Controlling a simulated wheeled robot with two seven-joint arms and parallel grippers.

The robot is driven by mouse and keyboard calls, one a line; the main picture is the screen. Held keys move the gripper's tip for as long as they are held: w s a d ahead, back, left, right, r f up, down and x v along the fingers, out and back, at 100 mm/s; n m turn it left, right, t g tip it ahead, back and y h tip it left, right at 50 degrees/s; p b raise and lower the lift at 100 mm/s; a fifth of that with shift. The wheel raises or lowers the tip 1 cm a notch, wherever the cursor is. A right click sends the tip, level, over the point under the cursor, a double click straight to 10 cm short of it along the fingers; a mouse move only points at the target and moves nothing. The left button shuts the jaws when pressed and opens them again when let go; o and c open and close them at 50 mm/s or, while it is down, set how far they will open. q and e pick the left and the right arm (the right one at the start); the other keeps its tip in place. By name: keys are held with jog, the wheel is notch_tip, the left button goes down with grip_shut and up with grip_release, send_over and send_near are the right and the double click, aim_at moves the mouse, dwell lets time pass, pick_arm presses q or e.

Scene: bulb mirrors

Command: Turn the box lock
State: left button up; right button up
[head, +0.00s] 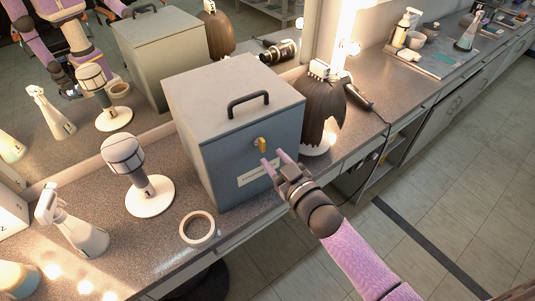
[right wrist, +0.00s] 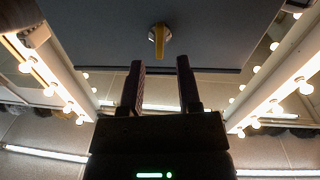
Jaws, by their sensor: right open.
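A grey-blue box (head: 222,147) with a dark handle (head: 248,103) on its lid stands on the counter. Its yellow lock knob (head: 262,145) is on the front face, above a pale label (head: 258,173). My right gripper (head: 273,159) is open and empty, just in front of the box face, close to the knob and slightly below it. In the right wrist view the knob (right wrist: 159,38) hangs upright beyond the gap between the two open fingers (right wrist: 160,85), apart from them. My left gripper is not clearly in view; only a mirror reflection of my body shows at upper left.
Floor to the right is clear.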

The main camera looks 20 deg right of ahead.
aim_at(264, 148)
jog(key=b+x, duration=0.1)
jog(key=x, duration=0.2)
jog(key=shift+f, duration=0.15)
jog(key=shift+w+a, duration=0.1)
jog(key=shift+w, duration=0.25)
grip_shut()
pick_arm(q)
jog(key=shift+a+f, duration=0.1)
jog(key=shift+f, duration=0.75)
